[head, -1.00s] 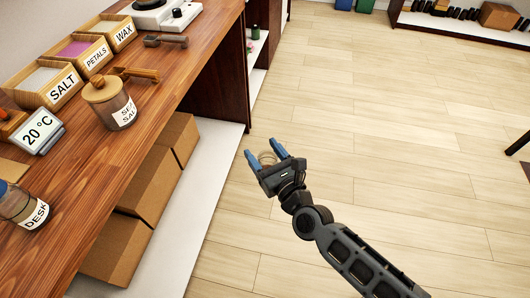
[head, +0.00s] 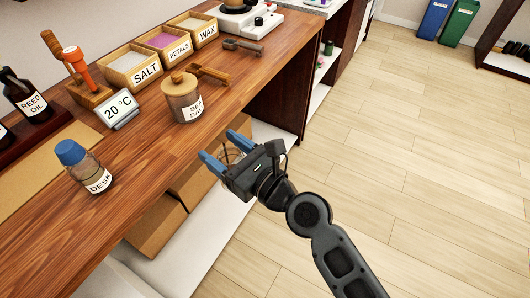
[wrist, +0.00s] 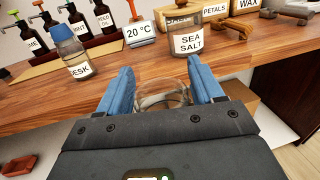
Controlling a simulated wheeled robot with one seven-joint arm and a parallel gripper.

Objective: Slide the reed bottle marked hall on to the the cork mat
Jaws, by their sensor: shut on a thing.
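My gripper (head: 222,166) has its blue fingers on either side of a clear glass vessel (wrist: 165,98), held off the counter's front edge. Its glass also shows in the head view (head: 232,152). No label is readable on it, so I cannot tell whether it is the hall bottle. A flat tan mat (head: 28,178), which looks like cork, lies on the wooden counter at left. A small blue-capped bottle marked DESK (head: 88,170) stands upright near the mat's right side. It also shows in the wrist view (wrist: 72,50).
A sea salt jar (head: 183,100) with a cork lid stands near the counter edge. A 20 °C display (head: 119,110) and boxes of salt (head: 137,70), petals and wax are behind. Dark dropper bottles (head: 27,97) stand in a rack behind the mat. Cardboard boxes (head: 157,222) sit below.

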